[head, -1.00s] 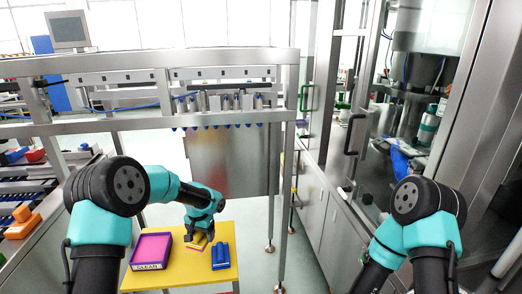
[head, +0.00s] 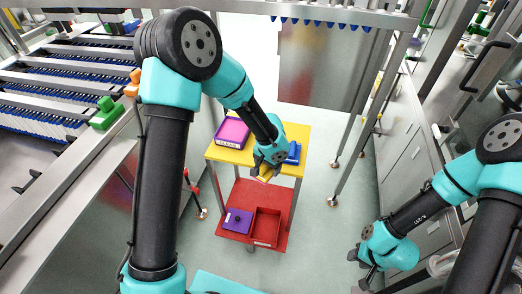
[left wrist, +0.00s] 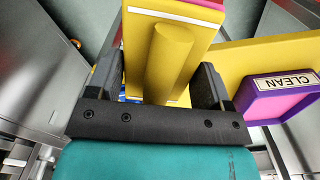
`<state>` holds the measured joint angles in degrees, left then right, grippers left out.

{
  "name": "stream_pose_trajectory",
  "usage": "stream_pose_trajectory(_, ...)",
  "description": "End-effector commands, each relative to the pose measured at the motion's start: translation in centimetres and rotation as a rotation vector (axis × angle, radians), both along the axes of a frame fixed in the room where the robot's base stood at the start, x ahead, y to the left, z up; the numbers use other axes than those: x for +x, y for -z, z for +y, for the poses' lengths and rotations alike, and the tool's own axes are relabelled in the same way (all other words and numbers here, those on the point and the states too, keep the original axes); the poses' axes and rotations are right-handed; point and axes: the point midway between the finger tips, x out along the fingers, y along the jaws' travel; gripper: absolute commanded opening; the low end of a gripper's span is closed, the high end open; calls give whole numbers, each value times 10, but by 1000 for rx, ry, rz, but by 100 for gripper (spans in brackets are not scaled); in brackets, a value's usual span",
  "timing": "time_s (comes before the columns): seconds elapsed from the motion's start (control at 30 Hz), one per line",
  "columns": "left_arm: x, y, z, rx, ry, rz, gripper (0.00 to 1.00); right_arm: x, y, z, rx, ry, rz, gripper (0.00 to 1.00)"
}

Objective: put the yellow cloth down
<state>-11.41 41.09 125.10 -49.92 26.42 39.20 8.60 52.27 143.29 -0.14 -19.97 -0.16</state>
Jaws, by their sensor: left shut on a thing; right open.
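The yellow cloth (left wrist: 172,60) looks like a yellow block with a rounded grip and a white and pink edge. My left gripper (head: 262,172) is shut on it, with one finger on each side of the grip in the left wrist view. In the head view the cloth (head: 265,175) is small and partly hidden by the gripper, at the front edge of the yellow table top (head: 228,155). I cannot tell whether it touches the table. My right gripper (head: 366,272) is open and empty at the lower right, away from the table.
A magenta tray (head: 232,133) in a purple frame labelled CLEAN (left wrist: 285,84) stands at the table's left. A blue object (head: 294,153) lies at the right. The red lower shelf (head: 247,191) holds a purple box (head: 238,220) and an open red bin (head: 265,226).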

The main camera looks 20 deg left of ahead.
Motion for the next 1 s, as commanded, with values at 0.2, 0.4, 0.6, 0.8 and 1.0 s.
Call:
stream_pose_trajectory(0.2,-11,1,-3,-7,3,4,48,0,0,0,0,0,0,43)
stream_pose_trajectory(0.4,-10,1,-3,-6,3,3,48,0,0,0,0,0,0,43)
stream_pose_trajectory(0.6,3,3,0,-5,1,3,48,0,0,0,0,0,0,43)
stream_pose_trajectory(0.8,38,7,10,-6,-1,2,48,0,0,0,0,0,0,43)
stream_pose_trajectory(1.0,75,10,21,-6,0,2,48,0,0,0,0,0,0,43)
